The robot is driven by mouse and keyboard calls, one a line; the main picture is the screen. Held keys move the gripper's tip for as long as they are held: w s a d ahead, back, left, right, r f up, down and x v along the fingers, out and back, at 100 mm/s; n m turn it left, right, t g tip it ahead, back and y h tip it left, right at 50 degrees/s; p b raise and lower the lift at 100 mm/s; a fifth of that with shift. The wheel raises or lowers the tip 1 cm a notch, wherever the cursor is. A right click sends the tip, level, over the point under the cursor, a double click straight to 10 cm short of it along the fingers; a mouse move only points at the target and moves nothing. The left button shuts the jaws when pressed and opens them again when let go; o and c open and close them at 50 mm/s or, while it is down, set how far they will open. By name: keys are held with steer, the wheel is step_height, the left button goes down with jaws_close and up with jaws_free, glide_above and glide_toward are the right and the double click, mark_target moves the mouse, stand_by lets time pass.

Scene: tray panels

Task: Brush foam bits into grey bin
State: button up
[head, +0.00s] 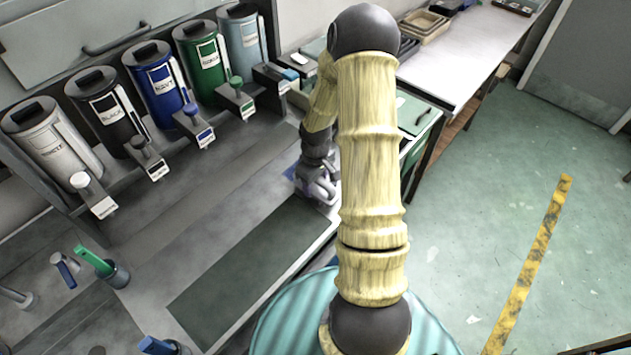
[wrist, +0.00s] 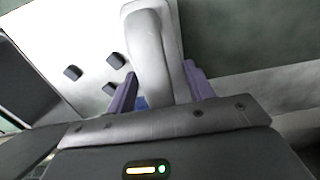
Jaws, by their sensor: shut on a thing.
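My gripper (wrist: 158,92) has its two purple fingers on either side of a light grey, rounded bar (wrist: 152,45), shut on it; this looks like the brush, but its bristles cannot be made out. In the head view my gripper (head: 318,188) is low over the bench, partly hidden by my arm. Three small dark foam bits (wrist: 115,61) lie on a white panel (wrist: 55,25) to the left of the bar in the wrist view. A dark box-like shape (wrist: 22,82) stands at that view's left edge; I cannot tell whether it is the grey bin.
Labelled canisters in white, black, navy (head: 160,85), green (head: 203,62) and grey (head: 243,42) line the back of the bench. Handled tools (head: 97,263) stand at the left. A dark flat mat (head: 250,270) lies clear on the bench front. A side table (head: 470,50) is at right.

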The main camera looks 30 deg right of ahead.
steer(key=shift+f+b, duration=0.4)
steer(key=shift+f, duration=0.15)
stand_by(0.8)
stand_by(0.5)
steer(key=shift+r, duration=0.1)
steer(key=shift+w+d+p, duration=0.2)
steer(key=shift+d+p, duration=0.25)
steer(key=shift+w+d+p, duration=0.45)
steer(key=shift+d+p, duration=0.05)
steer(key=shift+d, duration=0.75)
steer(key=shift+w+d+p, duration=0.45)
steer(key=shift+d+p, duration=0.05)
steer(key=shift+d, duration=0.75)
steer(key=shift+w+d+p, duration=0.45)
steer(key=shift+d+p, duration=0.05)
steer(key=shift+d, duration=0.75)
steer(key=shift+w+d, duration=0.65)
steer(key=shift+d, duration=1.15)
steer(key=shift+w+d, duration=0.7)
steer(key=shift+d, duration=1.15)
steer(key=shift+w+d, duration=0.65)
steer(key=shift+d, duration=1.15)
steer(key=shift+r+p, duration=0.1)
steer(key=shift+p, duration=0.2)
